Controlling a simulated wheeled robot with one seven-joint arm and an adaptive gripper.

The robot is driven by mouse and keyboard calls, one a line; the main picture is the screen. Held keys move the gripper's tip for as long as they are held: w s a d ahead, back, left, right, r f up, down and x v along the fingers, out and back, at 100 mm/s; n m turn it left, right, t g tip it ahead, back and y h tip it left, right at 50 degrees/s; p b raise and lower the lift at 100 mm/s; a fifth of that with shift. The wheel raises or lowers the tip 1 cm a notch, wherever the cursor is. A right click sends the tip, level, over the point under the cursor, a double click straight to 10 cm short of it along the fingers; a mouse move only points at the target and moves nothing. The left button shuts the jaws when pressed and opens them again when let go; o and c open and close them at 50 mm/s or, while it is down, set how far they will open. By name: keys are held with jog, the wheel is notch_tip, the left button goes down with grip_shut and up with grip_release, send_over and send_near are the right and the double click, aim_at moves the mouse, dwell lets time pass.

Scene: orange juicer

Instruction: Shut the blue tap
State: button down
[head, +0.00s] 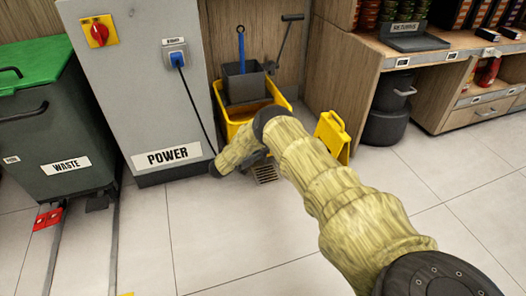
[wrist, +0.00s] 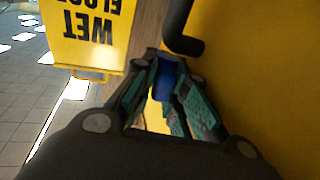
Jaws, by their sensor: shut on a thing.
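The blue tap (wrist: 163,82) shows in the wrist view as a blue piece between the teal-padded fingers of my gripper (wrist: 166,72). My gripper is shut on it, close to a yellow wall. A dark bent pipe (wrist: 182,28) stands just beyond the fingertips. In the head view the tap is hidden behind my arm, and my gripper is low by the front of the yellow mop bucket (head: 232,128). How far the tap is turned cannot be told.
A yellow wet-floor sign (head: 333,137) stands right of the bucket, and it also shows in the wrist view (wrist: 88,35). A floor drain (head: 266,173) lies under my arm. The grey power cabinet (head: 135,90) and green-lidded waste bin (head: 50,120) stand left.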

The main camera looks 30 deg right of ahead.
dwell(0.3)
jog(key=c, duration=1.4)
grip_release()
jog(key=shift+c, duration=0.2)
jog(key=a, duration=0.8)
